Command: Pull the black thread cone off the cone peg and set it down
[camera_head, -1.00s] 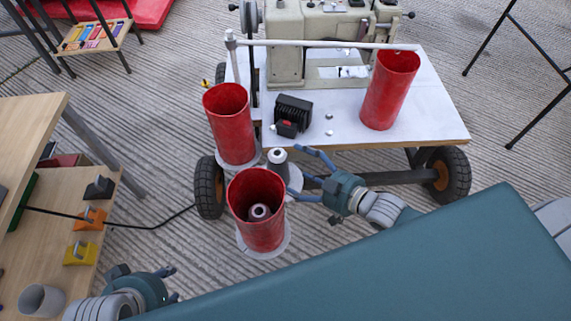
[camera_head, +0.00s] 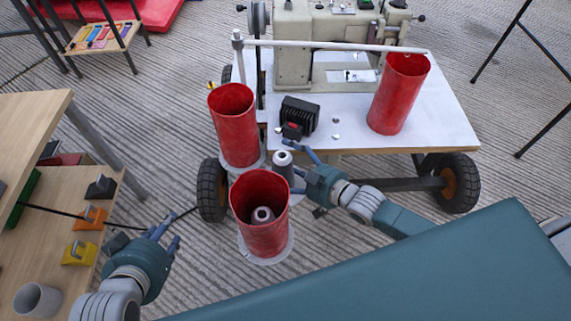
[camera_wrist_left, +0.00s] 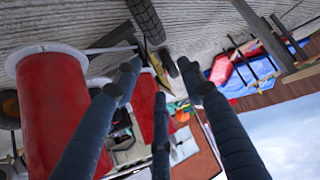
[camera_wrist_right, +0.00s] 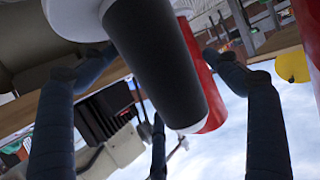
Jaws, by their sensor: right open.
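The black thread cone (camera_head: 283,168) stands upright behind the front red cylinder, its pale tip up; its lower part and peg are hidden in the head view. In the right wrist view the dark cone (camera_wrist_right: 155,60) has white ends and lies between my spread fingers. My right gripper (camera_head: 300,170) is open, reaching in from the right at the cone; I cannot tell whether the fingers touch it. My left gripper (camera_head: 166,232) is open and empty, left of the front red cylinder, away from the cone.
The front red cylinder (camera_head: 245,225) holds another pale-tipped cone (camera_head: 263,214). A second red cylinder (camera_head: 236,130) stands behind left, a third (camera_head: 399,95) on the white sewing-machine table (camera_head: 440,125). A wooden shelf (camera_head: 50,245) is at the left.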

